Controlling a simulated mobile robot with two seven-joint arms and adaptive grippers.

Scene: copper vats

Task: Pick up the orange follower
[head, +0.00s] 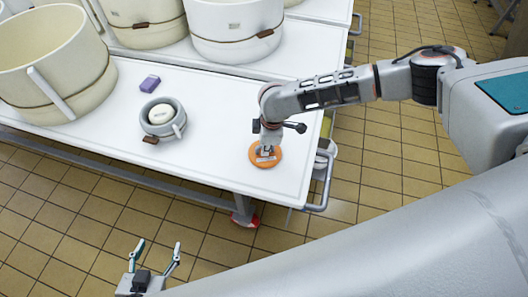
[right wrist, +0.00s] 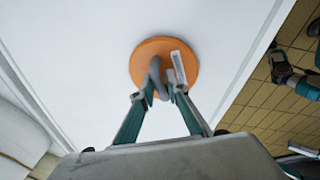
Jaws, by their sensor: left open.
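In the right wrist view the follower (right wrist: 146,62) lies under my right gripper (right wrist: 163,92), whose fingers are closed in on the grey handle from both sides. In the head view my right gripper (head: 266,149) points down over the disc, which looks flat on the table. My left gripper (head: 156,250) is open and empty, low at the front, away from the table.
More vats (head: 235,30) stand behind. A metal rail (head: 324,185) runs along the right edge.

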